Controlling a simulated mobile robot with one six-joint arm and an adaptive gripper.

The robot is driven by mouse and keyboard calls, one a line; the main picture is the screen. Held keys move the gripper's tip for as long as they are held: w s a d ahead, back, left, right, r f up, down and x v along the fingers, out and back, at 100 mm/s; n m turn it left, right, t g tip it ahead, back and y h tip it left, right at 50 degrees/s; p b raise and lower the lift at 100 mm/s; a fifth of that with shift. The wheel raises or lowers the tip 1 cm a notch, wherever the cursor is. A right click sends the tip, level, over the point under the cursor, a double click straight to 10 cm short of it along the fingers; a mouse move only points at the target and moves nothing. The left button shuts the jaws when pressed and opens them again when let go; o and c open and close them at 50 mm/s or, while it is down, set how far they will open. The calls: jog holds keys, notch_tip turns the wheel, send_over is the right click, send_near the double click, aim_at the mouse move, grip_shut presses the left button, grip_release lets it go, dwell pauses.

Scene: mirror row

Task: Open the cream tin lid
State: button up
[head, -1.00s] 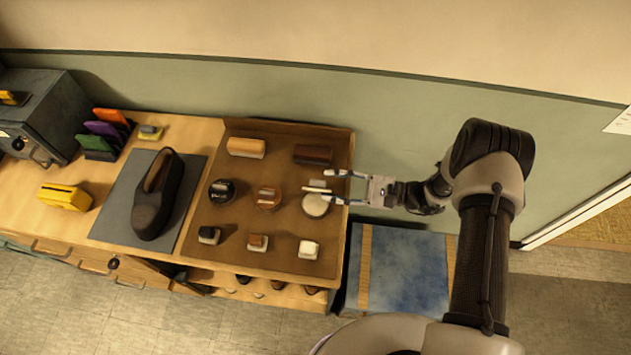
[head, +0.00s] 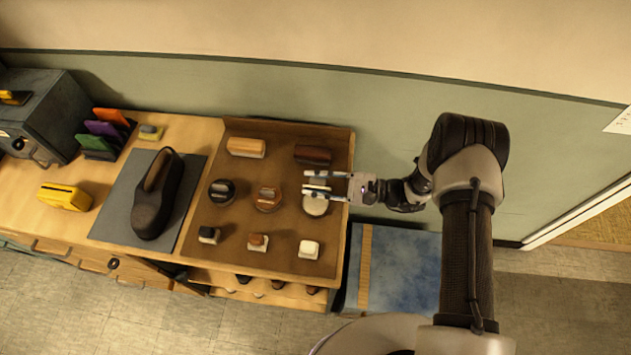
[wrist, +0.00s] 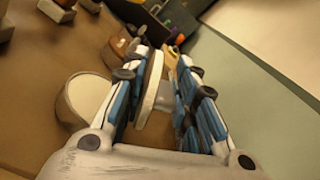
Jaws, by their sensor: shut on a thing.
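The cream tin (head: 316,206) is a round pale tin on the brown mat, at its right side in the head view. Its pale lid (head: 317,188) shows as a narrow strip at the tin's wall side. In the wrist view the lid (wrist: 151,88) stands nearly edge-on between the blue-padded fingers. My gripper (head: 327,187) reaches in from the right and is shut on the lid, one finger on each side. A pale rounded shape left of the fingers in the wrist view looks like the tin (wrist: 86,98). The lid's hinge cannot be made out.
The brown tin (head: 268,199) and black tin (head: 222,191) stand left of the cream tin. Brushes (head: 313,154) lie toward the wall and small daubers (head: 309,249) toward the front. A dark shoe (head: 157,195) rests on a grey mat. The wall is close behind.

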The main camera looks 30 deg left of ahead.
grip_shut()
jog(key=shift+w, duration=0.15)
jog(key=shift+w+a+m+b, duration=0.15)
jog(key=shift+w+m+b, duration=0.2)
jog(key=shift+m+b, duration=0.55)
jog(key=shift+w+a+r+m+b, duration=0.1)
jog(key=shift+w+m+b, duration=0.2)
jog(key=shift+m, duration=0.3)
jog(key=shift+w+a+m+b, duration=0.1)
jog(key=shift+w+m+b, duration=0.15)
jog(key=shift+m, duration=0.35)
jog(key=o, duration=0.5)
grip_release()
jog(key=shift+s, duration=0.1)
